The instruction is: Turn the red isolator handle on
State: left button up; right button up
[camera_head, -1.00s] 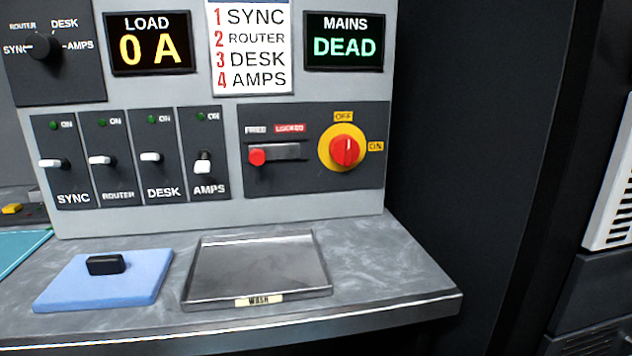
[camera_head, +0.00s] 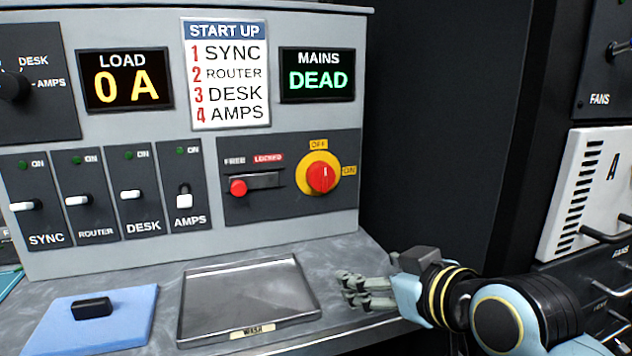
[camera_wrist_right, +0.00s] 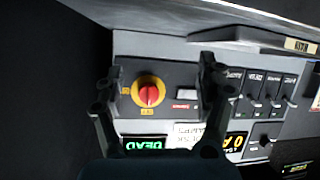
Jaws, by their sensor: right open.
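The red isolator handle (camera_head: 323,178) sits on a round yellow plate on the dark panel (camera_head: 230,206), with OFF marked above it and ON to its right. Its pointer mark is up toward OFF. The MAINS display (camera_head: 317,76) reads DEAD. Left of the handle, a red knob (camera_head: 238,187) is at the FREE end of its slot. My right gripper (camera_head: 345,288) is open and empty, over the right side of the bench, below and in front of the handle. In the right wrist view the handle (camera_wrist_right: 148,95) shows between the open fingers (camera_wrist_right: 158,100), apart from them. My left gripper is not in view.
A metal tray (camera_head: 188,300) marked WASH and a blue pad (camera_head: 45,338) with a black block (camera_head: 92,307) lie on the bench. Several white switches line the panel's left. A white unit (camera_head: 575,200) with handles stands at the right. The space before the handle is clear.

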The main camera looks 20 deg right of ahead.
aim_at(326, 178)
jog(key=w+r+t, duration=0.5)
jog(key=w+r, duration=0.3)
jog(key=r, duration=0.1)
jog(key=w, duration=0.3)
jog(key=w+a, duration=0.1)
jog(key=w, duration=0.6)
jog(key=shift+w+a+f, duration=0.2)
jog(key=shift+w+a, duration=0.05)
jog(key=shift+a, duration=0.15)
jog(key=c, duration=1.2)
jog(key=shift+o, duration=0.2)
